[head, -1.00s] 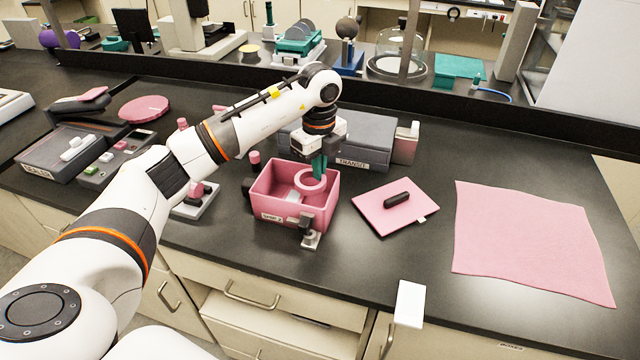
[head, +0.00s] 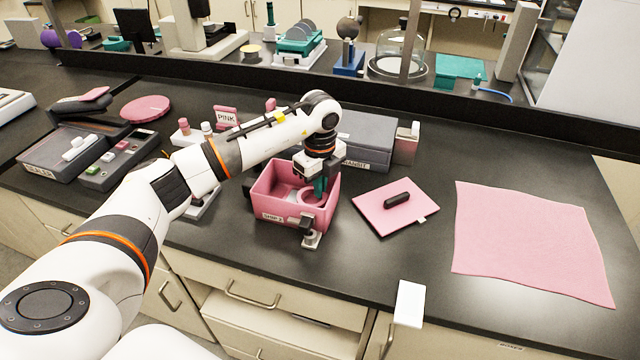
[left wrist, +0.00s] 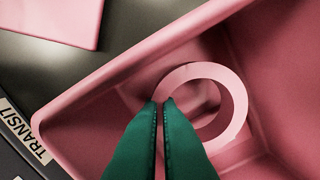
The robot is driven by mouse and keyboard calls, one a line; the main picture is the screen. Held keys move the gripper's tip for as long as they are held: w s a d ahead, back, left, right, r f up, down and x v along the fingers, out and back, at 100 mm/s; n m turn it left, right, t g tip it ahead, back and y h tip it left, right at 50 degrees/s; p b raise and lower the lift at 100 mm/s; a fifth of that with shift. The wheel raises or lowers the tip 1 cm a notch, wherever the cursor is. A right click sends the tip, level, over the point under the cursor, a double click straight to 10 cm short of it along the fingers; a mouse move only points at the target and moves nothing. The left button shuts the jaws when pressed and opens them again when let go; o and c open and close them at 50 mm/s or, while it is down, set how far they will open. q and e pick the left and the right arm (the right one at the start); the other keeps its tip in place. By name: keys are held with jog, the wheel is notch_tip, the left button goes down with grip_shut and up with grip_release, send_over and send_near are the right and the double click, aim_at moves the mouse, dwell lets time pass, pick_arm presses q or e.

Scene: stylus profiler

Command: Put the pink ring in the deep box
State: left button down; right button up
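The deep box (head: 276,206) is an open pink box with a label on its front, standing mid-bench. My left gripper (head: 320,188) reaches down into it from above. Its green fingers (left wrist: 161,103) are closed together on the near left rim of the pink ring (left wrist: 238,100). In the head view the ring (head: 309,196) shows inside the box, below the top of its walls, partly hidden by the fingers. In the left wrist view the ring is over the box floor; I cannot tell whether it touches it. My right gripper is not in view.
A pink lid (head: 396,207) with a black handle lies right of the box. A pink cloth (head: 530,240) lies farther right. A grey case (head: 368,140) marked TRANSIT stands behind. A clamp-like latch (head: 308,232) sits at the box's front. Bench between lid and cloth is clear.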

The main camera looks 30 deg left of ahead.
pick_arm(q)
jog(key=c, duration=1.6)
grip_release()
jog(key=shift+c, duration=0.2)
jog(key=shift+r+p, duration=0.35)
jog(key=shift+r, duration=0.1)
notch_tip(320, 180, up, 12)
jog(key=b, duration=0.2)
jog(key=shift+r, duration=0.15)
